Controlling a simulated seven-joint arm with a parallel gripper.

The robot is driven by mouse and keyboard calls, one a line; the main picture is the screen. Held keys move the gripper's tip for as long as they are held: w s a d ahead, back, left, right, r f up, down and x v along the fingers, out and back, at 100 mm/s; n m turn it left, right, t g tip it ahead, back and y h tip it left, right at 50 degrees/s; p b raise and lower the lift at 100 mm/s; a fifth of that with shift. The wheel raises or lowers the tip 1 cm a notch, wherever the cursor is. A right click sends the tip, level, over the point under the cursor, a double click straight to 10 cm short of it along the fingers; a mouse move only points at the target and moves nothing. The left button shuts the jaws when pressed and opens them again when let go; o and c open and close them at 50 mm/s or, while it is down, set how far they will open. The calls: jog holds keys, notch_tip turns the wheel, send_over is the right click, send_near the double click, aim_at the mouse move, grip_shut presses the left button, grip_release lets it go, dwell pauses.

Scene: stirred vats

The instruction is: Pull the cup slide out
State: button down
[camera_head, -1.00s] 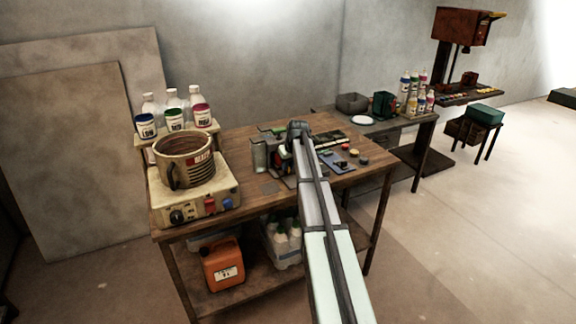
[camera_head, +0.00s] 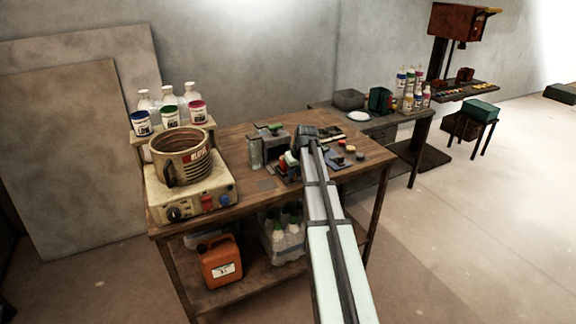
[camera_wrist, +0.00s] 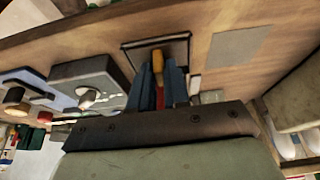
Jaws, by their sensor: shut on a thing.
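My gripper (camera_wrist: 158,88) is low over the wooden table in the wrist view, with its two blue fingers close together. A narrow orange-and-red piece (camera_wrist: 157,62) lies between them, and I take it to be the cup slide's handle. A dark square-framed part (camera_wrist: 184,42) lies just beyond the fingertips; I cannot tell whether it belongs to the slide. In the head view my wrist hides the fingertips and most of the slide. A small grey-and-green apparatus (camera_head: 273,132) stands just left of my wrist, with a red piece (camera_head: 291,158) beside it.
A ribbed pot (camera_head: 180,158) sits on a hotplate (camera_head: 190,194) at the table's left. A clear jar (camera_head: 255,153) stands beside the apparatus. Small knobs and a blue plate (camera_head: 342,158) lie right of my wrist. The table's front middle is mostly clear.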

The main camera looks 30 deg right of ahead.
jog(key=shift+s, duration=0.15)
jog(key=c, duration=1.2)
grip_release()
jog(key=shift+r, duration=0.15)
jog(key=v, duration=1.3)
jog(key=shift+s+r, duration=0.2)
